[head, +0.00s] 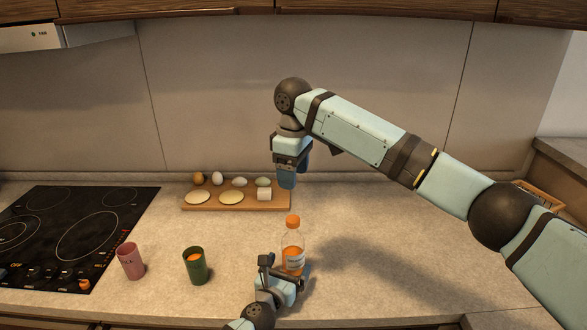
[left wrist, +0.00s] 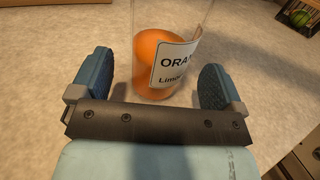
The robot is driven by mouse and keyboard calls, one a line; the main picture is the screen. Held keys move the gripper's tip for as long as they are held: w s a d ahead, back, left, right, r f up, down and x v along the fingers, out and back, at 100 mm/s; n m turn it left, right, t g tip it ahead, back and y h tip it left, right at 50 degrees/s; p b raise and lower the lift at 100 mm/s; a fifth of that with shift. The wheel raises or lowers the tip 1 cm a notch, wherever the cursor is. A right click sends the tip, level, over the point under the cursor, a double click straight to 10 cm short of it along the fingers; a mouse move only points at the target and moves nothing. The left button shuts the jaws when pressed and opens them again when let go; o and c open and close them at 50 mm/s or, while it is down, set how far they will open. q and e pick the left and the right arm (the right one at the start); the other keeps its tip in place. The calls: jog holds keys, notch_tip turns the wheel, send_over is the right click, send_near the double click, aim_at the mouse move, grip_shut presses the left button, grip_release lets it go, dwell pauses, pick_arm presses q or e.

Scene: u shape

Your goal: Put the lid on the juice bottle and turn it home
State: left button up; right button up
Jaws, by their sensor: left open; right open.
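The juice bottle (head: 292,240) stands upright on the counter, clear with orange contents low inside and a white label. The orange lid (head: 293,221) sits on top of its neck; I cannot tell how tightly it is seated. In the left wrist view the bottle's lower part (left wrist: 150,60) shows between the fingers. My left gripper (left wrist: 155,88) is open, with one blue finger on each side of the bottle; gaps show on both sides. My right gripper (head: 287,180) is open and empty, pointing down behind and above the bottle, near the wooden board's right end.
A wooden board (head: 222,207) with eggs, pale round slices and a white block lies at the back. A green cup (head: 195,268) and a pink cup (head: 130,262) stand left of the bottle. A black cooktop (head: 65,235) fills the left. Counter right of the bottle is clear.

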pick_arm(q)
jog(key=v, duration=1)
jog(key=shift+s, duration=0.1)
